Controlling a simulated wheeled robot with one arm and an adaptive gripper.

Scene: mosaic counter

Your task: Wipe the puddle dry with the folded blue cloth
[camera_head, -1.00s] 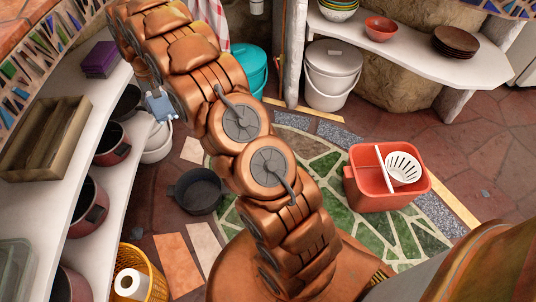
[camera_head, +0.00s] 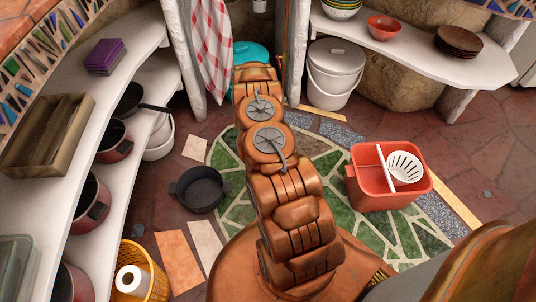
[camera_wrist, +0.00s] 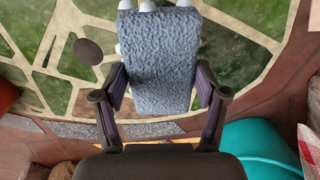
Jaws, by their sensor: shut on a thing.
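In the wrist view my gripper (camera_wrist: 160,78) is shut on the folded blue cloth (camera_wrist: 163,50), a grey-blue textured pad between its two dark fingers. Several white rounded tips show at the cloth's far edge; I cannot tell what they belong to. The cloth is seen against the green mosaic floor; its height above it is unclear. In the head view my bent copper arm hides the gripper and the cloth. I cannot make out a puddle in either view. A dark round patch (camera_wrist: 88,52) lies left of the cloth; I cannot tell what it is.
A red bucket with a white strainer (camera_head: 365,190) stands right of my arm. A dark pot (camera_head: 200,190) is on the floor to the left. A teal bin (camera_wrist: 262,145) and a lidded white bucket (camera_head: 333,80) stand at the back. White shelves (camera_head: 135,60) line the left.

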